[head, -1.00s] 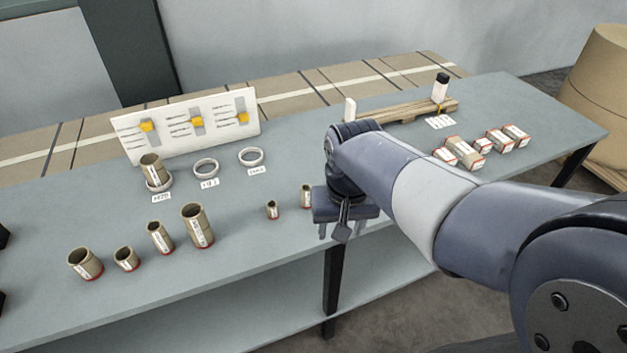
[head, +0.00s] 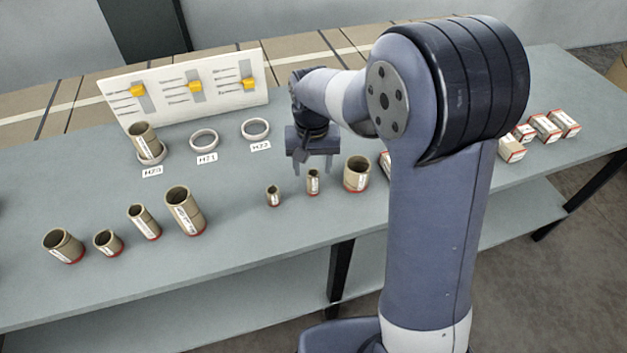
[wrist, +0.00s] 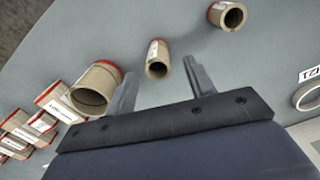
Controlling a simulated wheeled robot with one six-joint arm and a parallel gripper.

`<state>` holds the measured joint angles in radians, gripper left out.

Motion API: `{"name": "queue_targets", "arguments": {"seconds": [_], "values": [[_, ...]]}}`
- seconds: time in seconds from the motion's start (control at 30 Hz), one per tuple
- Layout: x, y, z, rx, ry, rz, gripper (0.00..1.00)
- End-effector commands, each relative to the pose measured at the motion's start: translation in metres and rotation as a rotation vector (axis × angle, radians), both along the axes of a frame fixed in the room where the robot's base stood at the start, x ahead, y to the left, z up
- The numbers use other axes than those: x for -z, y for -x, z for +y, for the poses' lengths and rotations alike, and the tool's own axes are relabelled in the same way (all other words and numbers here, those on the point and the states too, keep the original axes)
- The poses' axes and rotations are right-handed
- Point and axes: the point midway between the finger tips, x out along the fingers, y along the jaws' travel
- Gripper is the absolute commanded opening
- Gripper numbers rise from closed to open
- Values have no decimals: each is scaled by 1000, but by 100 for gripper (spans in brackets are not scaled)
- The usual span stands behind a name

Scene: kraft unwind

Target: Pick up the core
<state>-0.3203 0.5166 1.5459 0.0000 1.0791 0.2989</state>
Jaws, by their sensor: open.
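Several tan cardboard cores with red bases stand on the grey table. The slim core (head: 313,182) is just below my gripper (head: 313,169). In the wrist view this slim core (wrist: 157,62) shows between the two fingertips of my gripper (wrist: 160,72), which is open and empty. A smaller core (head: 273,197) is to its left, and a wide core (head: 356,174) to its right. More cores stand at the left, including a tall one (head: 185,210). Another core (head: 145,138) stands tilted in a ring at the back. Which core is meant cannot be told.
White rings (head: 204,140) with labels lie in front of a white board (head: 190,88) with yellow markers. Red-and-white boxes (head: 547,128) are at the right, partly hidden by my arm. The table (head: 235,245) is clear in front of the cores.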

Motion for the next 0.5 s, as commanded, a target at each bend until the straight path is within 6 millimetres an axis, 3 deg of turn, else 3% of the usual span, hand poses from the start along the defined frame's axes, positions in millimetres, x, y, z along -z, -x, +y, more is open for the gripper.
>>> {"name": "queue_targets", "arguments": {"seconds": [0.3, 0.5], "values": [[41, 2, -2, 0, 1, 5, 52], [53, 1, -1, 0, 0, 0, 52]]}}
